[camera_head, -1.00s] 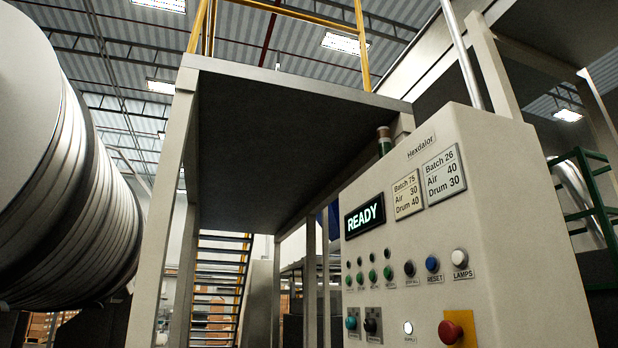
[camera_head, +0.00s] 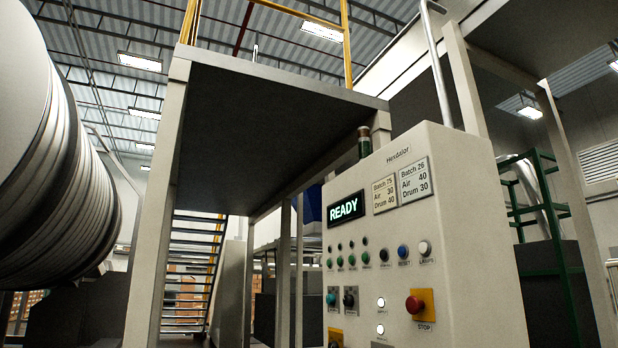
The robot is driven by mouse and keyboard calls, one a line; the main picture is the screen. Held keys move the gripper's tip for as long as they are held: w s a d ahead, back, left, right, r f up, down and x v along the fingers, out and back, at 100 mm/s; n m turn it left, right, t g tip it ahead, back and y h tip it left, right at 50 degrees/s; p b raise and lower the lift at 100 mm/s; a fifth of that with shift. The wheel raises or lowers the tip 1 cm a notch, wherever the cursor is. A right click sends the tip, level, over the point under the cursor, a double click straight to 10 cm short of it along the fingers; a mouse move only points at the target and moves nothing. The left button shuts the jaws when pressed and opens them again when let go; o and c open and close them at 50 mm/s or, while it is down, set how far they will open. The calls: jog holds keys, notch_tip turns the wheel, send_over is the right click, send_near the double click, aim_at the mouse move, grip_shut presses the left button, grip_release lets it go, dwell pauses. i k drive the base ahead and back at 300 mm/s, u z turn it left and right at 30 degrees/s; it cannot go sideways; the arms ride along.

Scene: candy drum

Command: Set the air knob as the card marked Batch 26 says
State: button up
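The card marked Batch 26 (camera_head: 415,181) is on the upper part of the cream control panel (camera_head: 470,250). It reads Air 40, Drum 30. Left of it the Batch 75 card (camera_head: 384,193) reads Air 30, Drum 40. A teal knob (camera_head: 331,299) and a black knob (camera_head: 349,300) sit low on the panel, with labels too small to read. A yellow plate (camera_head: 336,334) below them is cut off by the frame's bottom edge. I cannot tell which control is the air knob. My gripper is not in view.
The display (camera_head: 345,208) reads READY. A red stop button (camera_head: 414,304) is on a yellow plate, lower right. Small buttons and lit white lamps (camera_head: 380,302) are nearby. A large ribbed drum (camera_head: 50,160) is left; a platform (camera_head: 270,130) on posts and stairs (camera_head: 188,275) stand behind.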

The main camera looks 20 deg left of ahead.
aim_at(331, 299)
jog(key=u, duration=0.3)
jog(key=i, duration=1)
